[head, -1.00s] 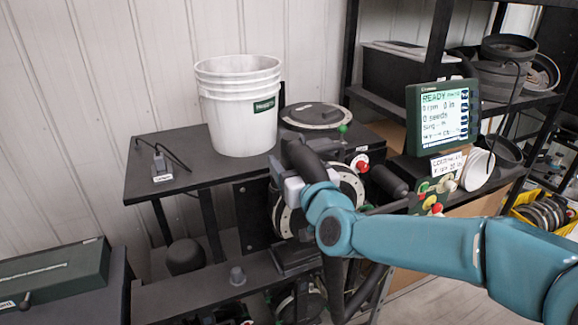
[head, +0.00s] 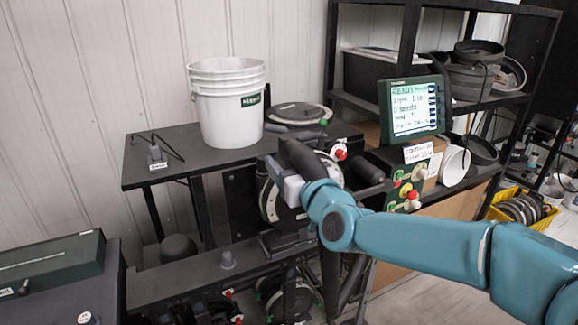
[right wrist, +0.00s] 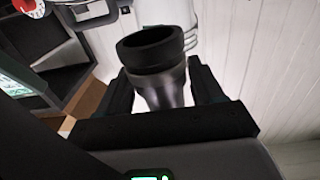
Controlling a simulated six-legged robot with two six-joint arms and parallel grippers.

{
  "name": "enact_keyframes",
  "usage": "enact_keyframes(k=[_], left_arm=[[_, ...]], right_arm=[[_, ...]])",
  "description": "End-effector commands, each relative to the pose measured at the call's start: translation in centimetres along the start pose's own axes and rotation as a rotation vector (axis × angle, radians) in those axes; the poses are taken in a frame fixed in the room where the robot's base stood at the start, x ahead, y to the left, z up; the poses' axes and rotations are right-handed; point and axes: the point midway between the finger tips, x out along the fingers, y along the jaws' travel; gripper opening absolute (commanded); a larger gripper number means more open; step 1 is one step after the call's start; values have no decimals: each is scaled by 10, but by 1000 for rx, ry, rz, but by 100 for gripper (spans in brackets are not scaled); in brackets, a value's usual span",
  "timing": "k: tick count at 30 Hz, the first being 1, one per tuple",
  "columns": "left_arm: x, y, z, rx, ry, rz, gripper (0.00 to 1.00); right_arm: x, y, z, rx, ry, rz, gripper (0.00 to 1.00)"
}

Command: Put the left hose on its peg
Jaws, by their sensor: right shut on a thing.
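The black hose (head: 303,160) shows as a thick dark tube at the seed meter, just above my right gripper (head: 284,182). In the right wrist view, a dark hose end with a wide round cuff (right wrist: 152,48) stands between the two black jaws (right wrist: 163,90). My right gripper is shut on it. The cuff's open mouth is clear of the jaws. My left gripper is not in view.
A white bucket (head: 229,115) stands on the dark table (head: 150,163). The seed meter's pale round disc (head: 330,172) is close beside my right gripper. A green-framed screen (head: 412,108) and colored knobs (head: 405,190) are to the right. A green box (head: 50,262) lies at lower left.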

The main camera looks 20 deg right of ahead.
Motion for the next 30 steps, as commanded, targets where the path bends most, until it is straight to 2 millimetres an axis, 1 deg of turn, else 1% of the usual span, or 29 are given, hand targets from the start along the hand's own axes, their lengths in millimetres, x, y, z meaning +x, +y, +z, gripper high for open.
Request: enact_keyframes(k=[4,8,30], left_arm=[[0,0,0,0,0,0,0],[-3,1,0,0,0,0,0],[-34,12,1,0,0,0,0]], right_arm=[[2,2,-2,0,2,1,26],[4,2,-6,0,1,0,26],[2,0,-48,0,2,0,26]])
